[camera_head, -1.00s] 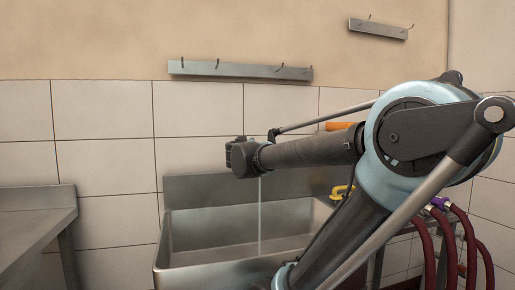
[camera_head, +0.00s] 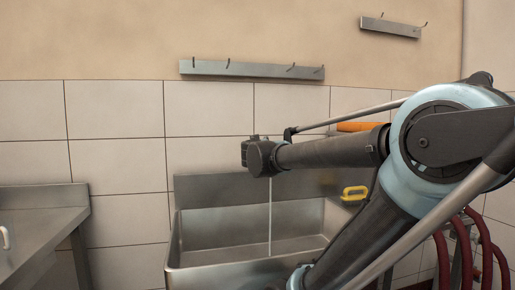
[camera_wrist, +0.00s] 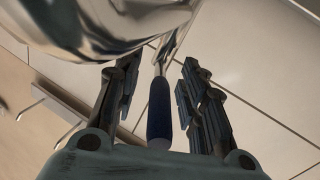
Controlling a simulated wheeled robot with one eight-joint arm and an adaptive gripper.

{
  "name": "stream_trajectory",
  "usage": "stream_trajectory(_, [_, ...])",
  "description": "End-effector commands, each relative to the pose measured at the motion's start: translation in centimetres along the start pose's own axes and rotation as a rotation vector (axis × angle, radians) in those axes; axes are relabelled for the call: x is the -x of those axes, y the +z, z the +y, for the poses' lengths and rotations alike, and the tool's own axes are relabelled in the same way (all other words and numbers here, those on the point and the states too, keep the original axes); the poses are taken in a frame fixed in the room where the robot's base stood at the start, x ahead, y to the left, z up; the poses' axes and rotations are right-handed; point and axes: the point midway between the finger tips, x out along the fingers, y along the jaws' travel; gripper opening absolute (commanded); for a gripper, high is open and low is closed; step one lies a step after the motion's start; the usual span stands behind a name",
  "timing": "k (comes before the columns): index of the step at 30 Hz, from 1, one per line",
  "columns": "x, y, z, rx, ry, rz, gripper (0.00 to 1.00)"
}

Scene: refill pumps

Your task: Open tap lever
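The tap lever (camera_wrist: 160,108) has a dark blue grip on a thin metal stem and shows in the wrist view. It lies between the two fingers of my gripper (camera_wrist: 160,70), with a gap to the finger on each side. My gripper is open. The shiny chrome tap body (camera_wrist: 95,25) fills the upper left of the wrist view, close to the left finger. In the head view my arm reaches left over the sink, and the tap, lever and fingers cannot be made out there.
A steel sink (camera_head: 215,272) stands against the tiled wall, with a thin pale vertical line in it, perhaps water. A steel counter (camera_head: 40,228) is at left. A yellow handle (camera_head: 354,193) and red hoses (camera_head: 482,240) are at right. Hook rails (camera_head: 250,69) hang above.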

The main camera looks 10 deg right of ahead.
Motion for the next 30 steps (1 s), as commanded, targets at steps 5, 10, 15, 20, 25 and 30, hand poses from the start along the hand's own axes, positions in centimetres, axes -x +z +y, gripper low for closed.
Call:
stream_trajectory(5, [0.2,0.1,0.0,-0.001,0.001,-0.001,0.38])
stream_trajectory(10, [1.4,0.2,0.0,-0.002,0.000,-0.001,0.38])
stream_trajectory(15, [3.3,0.2,0.0,-0.002,-0.002,-0.001,0.38])
stream_trajectory(20, [5.3,0.2,-0.1,-0.002,-0.003,-0.001,0.38])
stream_trajectory(25, [7.2,0.2,-0.1,-0.002,-0.003,-0.001,0.38])
stream_trajectory(30, [8.9,0.2,0.0,-0.001,-0.003,0.000,0.38])
